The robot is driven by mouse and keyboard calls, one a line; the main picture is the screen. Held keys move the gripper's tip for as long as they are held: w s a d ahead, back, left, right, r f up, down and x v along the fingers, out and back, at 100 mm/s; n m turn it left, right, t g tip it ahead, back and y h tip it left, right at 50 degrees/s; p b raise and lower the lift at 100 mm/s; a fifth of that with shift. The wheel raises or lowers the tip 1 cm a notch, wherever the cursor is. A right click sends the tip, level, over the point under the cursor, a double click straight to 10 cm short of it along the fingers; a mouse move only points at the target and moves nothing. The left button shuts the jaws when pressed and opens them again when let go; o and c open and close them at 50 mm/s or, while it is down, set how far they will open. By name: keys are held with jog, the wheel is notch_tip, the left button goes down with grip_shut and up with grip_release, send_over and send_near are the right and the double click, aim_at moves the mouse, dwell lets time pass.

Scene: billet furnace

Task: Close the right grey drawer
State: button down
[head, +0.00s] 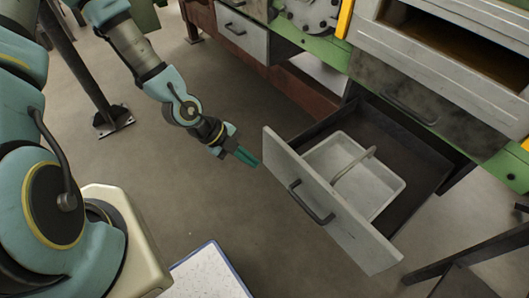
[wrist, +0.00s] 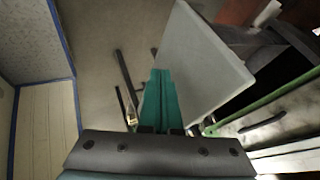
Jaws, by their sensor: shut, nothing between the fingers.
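The right grey drawer (head: 322,214) is pulled out and open in the head view, with a dark handle (head: 310,203) on its light grey front panel. A pale basket with a raised handle (head: 340,170) sits inside it. In the wrist view a light grey panel, which looks like the drawer front (wrist: 198,60), stands just beyond and to the right of my fingers. My gripper (head: 256,163) has teal fingers held together and empty, close to the left end of the drawer front. The fingers also show in the wrist view (wrist: 160,75); whether they touch the panel I cannot tell.
A closed dark grey drawer (head: 390,90) sits above the open one. Another light grey drawer (head: 243,35) is shut at the upper left of the cabinet. A white board with a blue edge (head: 208,275) lies at the bottom. The floor left of the drawer is clear.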

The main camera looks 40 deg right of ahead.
aim_at(276, 163)
jog(key=d, duration=0.1)
jog(key=d+p, duration=0.1)
jog(key=d, duration=0.1)
jog(key=d+f+p, duration=0.1)
jog(key=shift+s+d, duration=0.25)
jog(key=shift+d, duration=0.1)
